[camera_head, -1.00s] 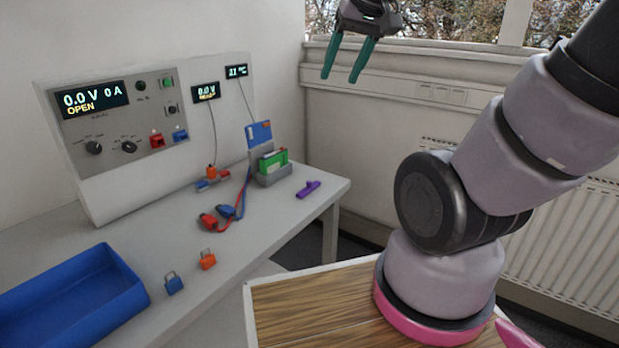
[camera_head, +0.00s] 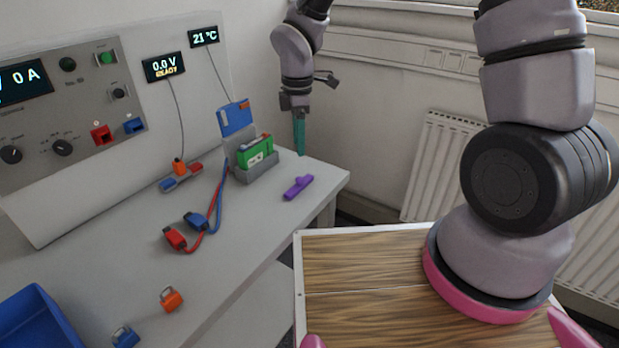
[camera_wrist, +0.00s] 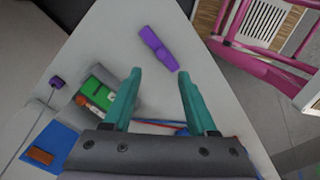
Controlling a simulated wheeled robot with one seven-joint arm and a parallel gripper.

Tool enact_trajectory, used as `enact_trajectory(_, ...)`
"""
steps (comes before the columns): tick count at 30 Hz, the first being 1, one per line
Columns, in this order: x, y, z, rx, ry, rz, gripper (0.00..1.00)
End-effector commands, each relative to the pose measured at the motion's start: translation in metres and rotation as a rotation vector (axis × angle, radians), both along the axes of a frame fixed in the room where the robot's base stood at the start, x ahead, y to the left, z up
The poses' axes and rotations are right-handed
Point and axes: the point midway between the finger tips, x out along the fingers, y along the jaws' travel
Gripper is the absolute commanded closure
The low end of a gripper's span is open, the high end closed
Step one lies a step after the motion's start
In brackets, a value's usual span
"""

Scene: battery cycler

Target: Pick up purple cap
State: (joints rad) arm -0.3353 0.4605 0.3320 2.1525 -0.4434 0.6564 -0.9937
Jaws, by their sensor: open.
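The purple cap (camera_head: 298,187) lies on the bench top near its right end, in front of the grey holder. It also shows in the wrist view (camera_wrist: 158,48), just beyond my fingertips and between their lines. My gripper (camera_head: 299,150) points down behind the cap, near the bench's far right corner, and is apart from it. In the wrist view my gripper (camera_wrist: 158,72) has its two green fingers spread with nothing between them.
A grey holder (camera_head: 258,169) with a green battery (camera_head: 256,150) stands left of the cap. Red and blue clips (camera_head: 187,229) with cables lie further left. A blue bin (camera_head: 35,322) is at the lower left. The bench around the cap is bare.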

Motion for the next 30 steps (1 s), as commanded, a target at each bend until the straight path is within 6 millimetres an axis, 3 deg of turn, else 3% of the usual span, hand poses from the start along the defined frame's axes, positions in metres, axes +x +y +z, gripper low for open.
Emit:
enact_trajectory(7, -0.001, 0.0, -0.039, -0.003, 0.006, 0.005, 0.42)
enact_trajectory(14, -0.001, 0.0, -0.058, -0.001, 0.004, 0.002, 0.42)
enact_trajectory(22, -0.003, 0.002, -0.096, -0.003, 0.005, 0.003, 0.42)
enact_trajectory(30, -0.002, 0.002, -0.106, 0.0, 0.001, 0.0, 0.42)
